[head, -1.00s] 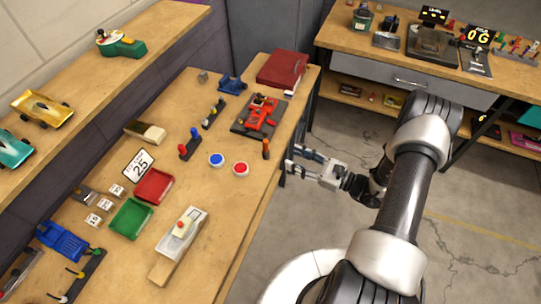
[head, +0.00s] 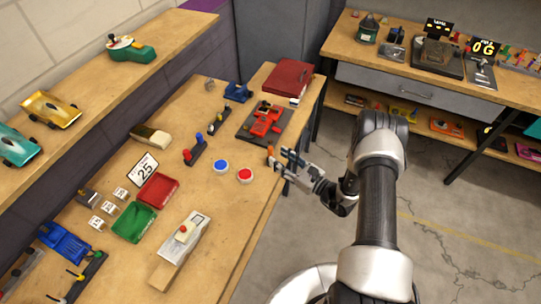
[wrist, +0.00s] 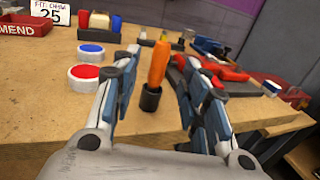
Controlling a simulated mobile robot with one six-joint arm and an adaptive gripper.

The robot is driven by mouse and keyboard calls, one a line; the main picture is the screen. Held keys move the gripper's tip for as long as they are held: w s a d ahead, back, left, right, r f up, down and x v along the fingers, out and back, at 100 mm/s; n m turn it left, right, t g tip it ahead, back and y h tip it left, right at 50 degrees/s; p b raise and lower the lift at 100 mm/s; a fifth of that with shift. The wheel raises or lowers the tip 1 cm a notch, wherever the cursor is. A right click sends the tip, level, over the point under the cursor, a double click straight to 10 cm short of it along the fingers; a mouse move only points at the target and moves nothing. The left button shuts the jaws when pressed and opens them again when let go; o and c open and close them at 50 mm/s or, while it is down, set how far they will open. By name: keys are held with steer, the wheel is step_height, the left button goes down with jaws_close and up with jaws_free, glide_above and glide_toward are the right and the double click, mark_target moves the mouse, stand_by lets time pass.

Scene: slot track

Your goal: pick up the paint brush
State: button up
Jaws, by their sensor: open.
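An upright orange handle (head: 270,152) with a black cylinder at its foot stands near the table's right edge; it seems to be the paint brush, though no bristles show. In the wrist view the orange handle (wrist: 158,64) appears between the two fingers, with the black foot below. My gripper (head: 281,162) is open and empty at the table edge, its tips close to the handle. In the wrist view my gripper (wrist: 157,72) shows a gap on both sides of the handle. I cannot tell whether the tips reach past it.
The blue button (head: 221,166) and red button (head: 245,176) lie left of the handle. A red car on a dark stand (head: 264,123) is just behind it, close to the right finger in the wrist view. A dark and cream block (head: 150,136) lies farther left.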

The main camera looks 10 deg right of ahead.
mark_target(271, 151)
steer(key=b+x, duration=0.1)
steer(key=x, duration=0.4)
steer(key=shift+w+a+r, duration=0.1)
steer(key=shift+a, duration=0.1)
steer(key=shift+c, duration=0.6)
jaws_close()
steer(key=shift+r, duration=0.1)
step_height(271, 151, up, 20)
steer(key=p, duration=0.4)
steer(key=shift+p, duration=0.35)
